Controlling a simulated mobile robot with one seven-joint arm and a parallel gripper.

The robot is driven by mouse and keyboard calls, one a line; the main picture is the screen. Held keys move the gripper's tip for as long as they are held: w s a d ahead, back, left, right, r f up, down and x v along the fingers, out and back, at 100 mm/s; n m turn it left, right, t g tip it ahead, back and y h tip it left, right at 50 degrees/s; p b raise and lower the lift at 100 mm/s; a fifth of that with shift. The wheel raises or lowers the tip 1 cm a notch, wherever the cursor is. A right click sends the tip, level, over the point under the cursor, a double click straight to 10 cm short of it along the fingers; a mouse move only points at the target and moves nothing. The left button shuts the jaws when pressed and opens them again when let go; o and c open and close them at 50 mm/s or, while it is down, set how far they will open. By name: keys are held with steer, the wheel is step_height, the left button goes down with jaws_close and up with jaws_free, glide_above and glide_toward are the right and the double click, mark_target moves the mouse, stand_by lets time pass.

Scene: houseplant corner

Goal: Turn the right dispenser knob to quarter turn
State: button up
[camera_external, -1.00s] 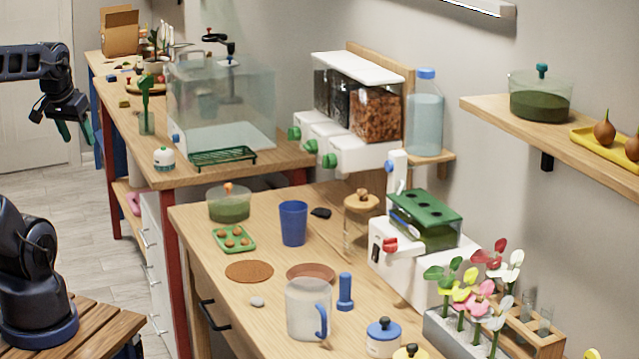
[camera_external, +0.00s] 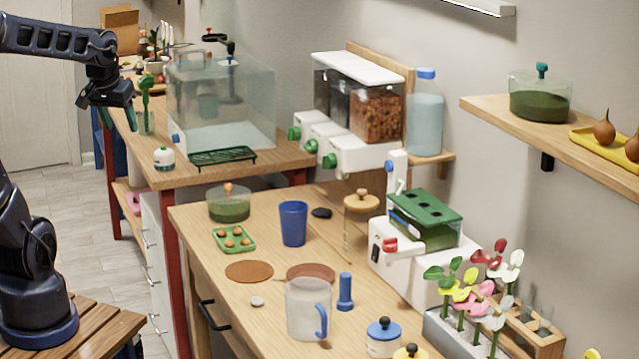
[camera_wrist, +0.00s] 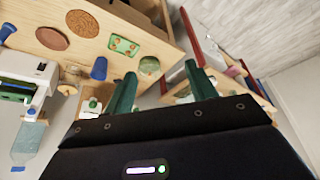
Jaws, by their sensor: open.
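The dispenser (camera_external: 362,150) stands on the wall side of the tables. It has three clear bins under a white lid and white outlets with green knobs. The right knob (camera_external: 330,161) is on the outlet below the bin of orange-brown pieces; its exact turn is too small to tell. In the wrist view a green knob on a white outlet (camera_wrist: 92,104) shows left of the fingers; I cannot tell which knob it is. My gripper (camera_external: 107,102) is open and empty at the upper left, well away from the dispenser. Its two green fingers (camera_wrist: 160,82) show apart in the wrist view.
A glass tank (camera_external: 222,110) and green rack (camera_external: 222,156) stand left of the dispenser. A water bottle (camera_external: 424,115) is right of it. A blue cup (camera_external: 293,223), a wood-lidded jar (camera_external: 362,202) and a pitcher (camera_external: 309,308) stand on the near table.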

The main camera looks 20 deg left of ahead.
steer(key=w+d+f+n+g+h, duration=0.1)
steer(key=w+d+f+h, duration=0.1)
steer(key=w+d+f, duration=0.5)
steer(key=w+d+f+n+h, duration=0.1)
steer(key=w+d+f, duration=0.4)
steer(key=d+f, duration=0.45)
steer(key=w+d+f+n+h, duration=0.1)
steer(key=d+f+n+h, duration=0.15)
steer(key=d, duration=0.55)
steer(key=w+d+f+n+h, duration=0.1)
steer(key=d+f+h, duration=0.15)
steer(key=d, duration=0.55)
steer(key=w+d+r+n+t+h, duration=0.1)
steer(key=w+d+r+n+h, duration=0.1)
steer(key=d+r+n+h, duration=0.3)
steer(key=w+r+n+t, duration=0.1)
steer(key=w+r+n, duration=0.15)
steer(key=r, duration=0.35)
steer(key=w+a+r+n+t, duration=0.7)
steer(key=a+r+n, duration=0.4)
steer(key=r, duration=0.4)
glide_toward(323, 161)
steer(key=x, duration=0.9)
steer(key=shift+w+m+g+h, duration=0.2)
steer(key=shift+m+g+h, duration=0.1)
steer(key=shift+m+h, duration=0.1)
steer(key=shift+c, duration=0.3)
